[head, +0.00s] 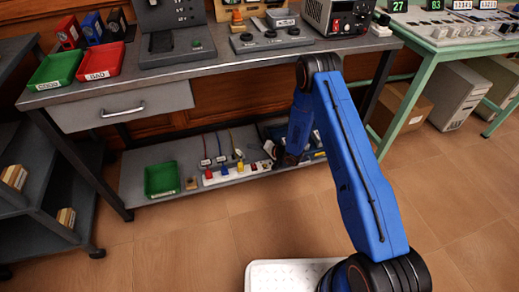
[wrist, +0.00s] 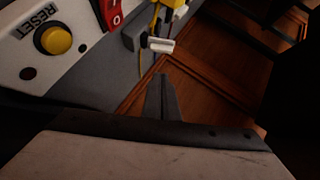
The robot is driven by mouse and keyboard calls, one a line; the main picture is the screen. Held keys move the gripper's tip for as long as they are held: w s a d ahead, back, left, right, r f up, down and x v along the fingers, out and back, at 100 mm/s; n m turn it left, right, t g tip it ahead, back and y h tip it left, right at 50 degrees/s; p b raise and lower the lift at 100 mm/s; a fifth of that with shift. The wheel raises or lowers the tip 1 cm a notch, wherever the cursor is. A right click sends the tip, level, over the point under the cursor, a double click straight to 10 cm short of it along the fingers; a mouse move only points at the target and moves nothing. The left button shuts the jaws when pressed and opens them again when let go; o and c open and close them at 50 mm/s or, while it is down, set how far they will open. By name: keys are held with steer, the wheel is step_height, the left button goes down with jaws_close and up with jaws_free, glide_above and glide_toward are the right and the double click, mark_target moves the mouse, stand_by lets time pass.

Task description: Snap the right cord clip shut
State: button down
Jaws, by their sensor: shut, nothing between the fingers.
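In the wrist view a small white piece (wrist: 160,45) that looks like a cord clip's flap sticks out by a yellow cord (wrist: 154,18) at the edge of a grey surface. I cannot tell for sure that it is the right clip, or whether it is latched. My gripper (wrist: 162,80) is shut and empty; its fingertips are a short way below the white piece in the picture, apart from it. In the head view my gripper (head: 284,161) is low at the lower shelf, dark and partly hidden, and the clips are too small to make out.
In the wrist view a yellow RESET button (wrist: 55,40) and a red switch (wrist: 110,12) are at upper left. In the head view a power strip (head: 228,176) with plugs and a green tray (head: 162,179) are on the lower shelf (head: 136,200), under the bench top (head: 200,66).

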mark_target(237, 151)
steer(key=shift+s+a+f, duration=0.25)
steer(key=shift+a+f, duration=0.25)
steer(key=shift+a, duration=0.4)
steer(key=shift+s+a+f, duration=0.2)
steer(key=shift+a+f, duration=0.3)
steer(key=shift+a, duration=0.35)
steer(key=shift+a+r+n+h, duration=0.2)
steer(key=shift+a+n+h, duration=0.1)
steer(key=shift+a+h, duration=0.1)
steer(key=h, duration=0.1)
steer(key=a+n, duration=0.1)
steer(key=h, duration=0.1)
steer(key=shift+s+a+r+n+h, duration=0.3)
steer(key=h, duration=0.1)
steer(key=a+n+h, duration=0.1)
steer(key=shift+s+a+f+h, duration=0.1)
steer(key=shift+s+a+h, duration=0.1)
steer(key=shift+s+h, duration=0.1)
steer(key=shift+n, duration=0.3)
steer(key=shift+w+r, duration=0.1)
steer(key=shift+r, duration=0.7)
steer(key=shift+r, duration=0.1)
